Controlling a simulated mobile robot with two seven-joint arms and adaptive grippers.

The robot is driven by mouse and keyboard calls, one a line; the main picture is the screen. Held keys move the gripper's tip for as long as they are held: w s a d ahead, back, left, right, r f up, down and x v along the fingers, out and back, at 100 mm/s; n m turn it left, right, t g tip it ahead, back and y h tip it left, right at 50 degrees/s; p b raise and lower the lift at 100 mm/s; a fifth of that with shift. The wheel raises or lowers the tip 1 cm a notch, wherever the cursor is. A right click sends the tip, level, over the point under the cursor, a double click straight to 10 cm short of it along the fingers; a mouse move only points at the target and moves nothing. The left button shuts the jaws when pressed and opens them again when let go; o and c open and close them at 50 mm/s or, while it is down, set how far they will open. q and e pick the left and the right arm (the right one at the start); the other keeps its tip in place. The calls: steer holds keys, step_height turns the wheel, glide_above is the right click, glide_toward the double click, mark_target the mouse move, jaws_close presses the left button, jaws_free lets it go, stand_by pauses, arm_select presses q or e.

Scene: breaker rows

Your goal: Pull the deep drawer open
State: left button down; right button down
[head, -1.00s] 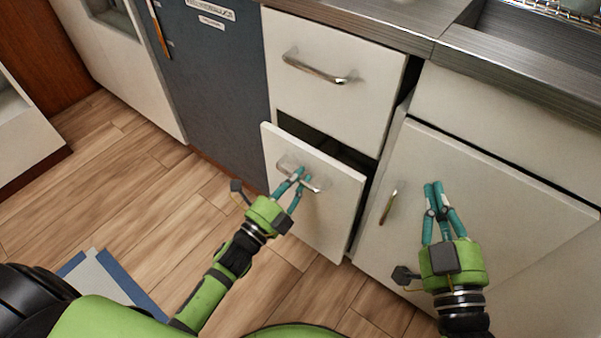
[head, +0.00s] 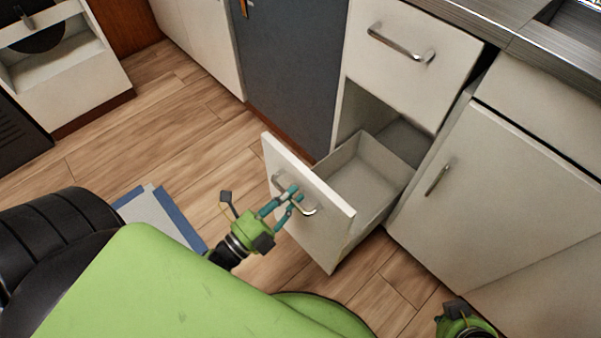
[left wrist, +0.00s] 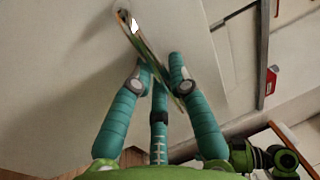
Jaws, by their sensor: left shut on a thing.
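The deep drawer (head: 306,208) is the lower one and stands well out from the cabinet. Its grey inside shows and looks empty. My left gripper (head: 293,198) is shut on the drawer's metal bar handle (head: 308,210). In the left wrist view the teal fingers (left wrist: 160,75) close around the handle bar (left wrist: 145,50) in front of the white drawer front (left wrist: 60,70). My right gripper's fingers are out of view; only the green wrist part shows at the bottom right of the head view.
A shut upper drawer (head: 410,65) is above. A cupboard door (head: 510,190) with a handle is to the right, and a dark blue panel (head: 290,75) to the left.

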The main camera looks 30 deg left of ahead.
arm_select(q)
steer(key=shift+s+a, duration=0.1)
steer(key=shift+s, duration=0.15)
steer(key=c, duration=1.1)
jaws_free()
steer(key=shift+c, duration=0.2)
steer(key=shift+s, duration=0.1)
steer(key=v, duration=1.2)
